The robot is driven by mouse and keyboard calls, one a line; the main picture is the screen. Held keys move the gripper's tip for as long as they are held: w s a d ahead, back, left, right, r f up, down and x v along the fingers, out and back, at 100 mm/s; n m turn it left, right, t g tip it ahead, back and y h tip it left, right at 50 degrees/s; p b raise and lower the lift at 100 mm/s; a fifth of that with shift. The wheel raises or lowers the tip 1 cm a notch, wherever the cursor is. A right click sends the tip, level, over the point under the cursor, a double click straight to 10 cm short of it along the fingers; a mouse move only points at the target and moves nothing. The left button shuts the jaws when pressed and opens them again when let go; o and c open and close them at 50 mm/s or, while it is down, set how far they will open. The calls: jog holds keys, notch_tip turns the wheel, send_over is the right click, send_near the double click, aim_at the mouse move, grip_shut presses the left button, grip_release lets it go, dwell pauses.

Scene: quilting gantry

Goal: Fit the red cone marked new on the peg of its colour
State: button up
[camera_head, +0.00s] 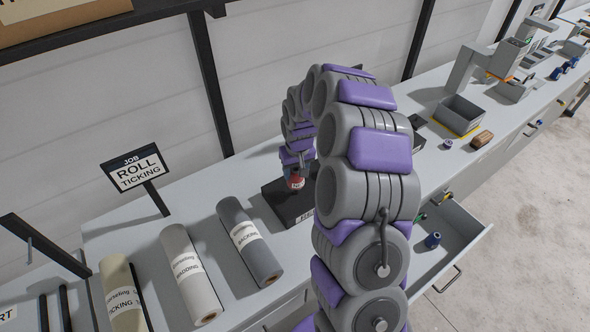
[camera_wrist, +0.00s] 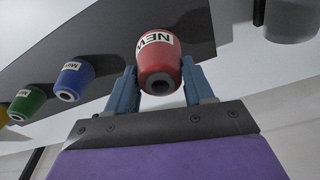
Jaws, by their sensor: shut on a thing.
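In the wrist view my gripper (camera_wrist: 160,78) has its two blue fingers on either side of a red cone (camera_wrist: 159,58) with a white label reading NEW, upside down in this picture. A dark hole shows in the cone's near end. A blue cone (camera_wrist: 74,78), a green cone (camera_wrist: 27,103) and part of a yellow cone (camera_wrist: 3,114) sit in a row to the left, by a dark base (camera_wrist: 115,60). In the head view the red cone (camera_head: 296,183) is over the black base (camera_head: 276,190). My arm hides much of that base, and I see no red peg.
Rolls marked backing (camera_head: 249,242) and wadding (camera_head: 189,273) lie left of the base, near a job sign (camera_head: 137,170). At right are an open drawer (camera_head: 462,229) with small items, a grey bin (camera_head: 459,115) and a brown block (camera_head: 482,139).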

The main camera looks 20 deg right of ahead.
aim_at(296, 180)
jog(key=shift+f+b, duration=0.5)
jog(key=shift+f, duration=1.95)
jog(key=o, duration=1.2)
jog(key=shift+c, duration=0.2)
notch_tip(296, 180, up, 17)
jog(key=s, duration=0.2)
jog(key=shift+p, duration=0.45)
